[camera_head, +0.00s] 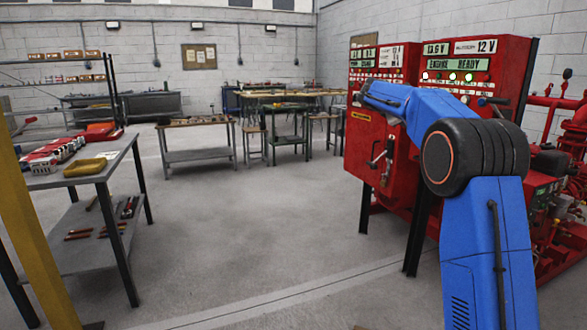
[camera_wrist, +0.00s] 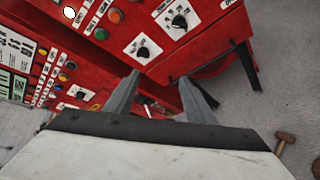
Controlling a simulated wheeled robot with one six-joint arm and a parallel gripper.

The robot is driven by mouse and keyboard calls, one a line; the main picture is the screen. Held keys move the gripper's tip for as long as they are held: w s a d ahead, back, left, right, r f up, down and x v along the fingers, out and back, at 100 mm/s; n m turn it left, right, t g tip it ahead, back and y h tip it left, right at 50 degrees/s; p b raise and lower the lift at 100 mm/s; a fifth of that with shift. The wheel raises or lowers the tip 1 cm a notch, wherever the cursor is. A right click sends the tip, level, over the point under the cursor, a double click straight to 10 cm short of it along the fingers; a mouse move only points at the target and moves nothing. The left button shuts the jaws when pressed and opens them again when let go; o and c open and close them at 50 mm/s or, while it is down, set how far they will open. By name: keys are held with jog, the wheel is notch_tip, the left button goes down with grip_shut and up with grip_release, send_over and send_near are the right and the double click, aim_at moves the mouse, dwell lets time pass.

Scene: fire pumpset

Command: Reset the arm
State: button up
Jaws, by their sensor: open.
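My gripper (camera_wrist: 163,92) shows in the wrist view with its two grey fingers apart and nothing between them. Beyond the fingers is a red control cabinet (camera_wrist: 215,45) with black rotary knobs, coloured buttons and white labels, tilted in this view. In the head view my blue arm is raised and bent on the right, its far end in front of the red control cabinets (camera_head: 378,145). My gripper itself is hidden there. Whether the fingers touch the cabinet cannot be told.
Red pump piping (camera_head: 558,105) stands at the far right, close to my arm. A grey workbench (camera_head: 120,152) with tools is at left beside a yellow post (camera_head: 35,225). A hammer (camera_wrist: 284,140) lies on the floor in the wrist view. The middle floor (camera_head: 255,235) is clear.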

jog(key=s+a+f+m+g+y, duration=0.1)
jog(key=s+a+f+m+y, duration=0.15)
jog(key=s, duration=1.05)
jog(key=s+a+f+m+y, duration=0.1)
jog(key=s+a+f+m, duration=0.2)
jog(key=s, duration=0.9)
jog(key=s+a+f+m+g+y, duration=0.15)
jog(key=s+f, duration=0.25)
jog(key=s, duration=0.9)
jog(key=s+a+f+m+y, duration=0.2)
jog(key=s+a+f, duration=0.1)
jog(key=s+f, duration=0.4)
jog(key=s+a+f+m+y, duration=0.2)
jog(key=s+f, duration=0.5)
jog(key=s, duration=0.6)
jog(key=s+a+f+m+y, duration=0.1)
jog(key=s+a+f+m, duration=0.2)
jog(key=s, duration=0.7)
notch_tip(320, 180, down, 4)
jog(key=shift+a+r+g+y, duration=0.1)
jog(key=shift+a+g+y, duration=0.35)
jog(key=shift+a, duration=0.7)
jog(key=shift+s, duration=0.1)
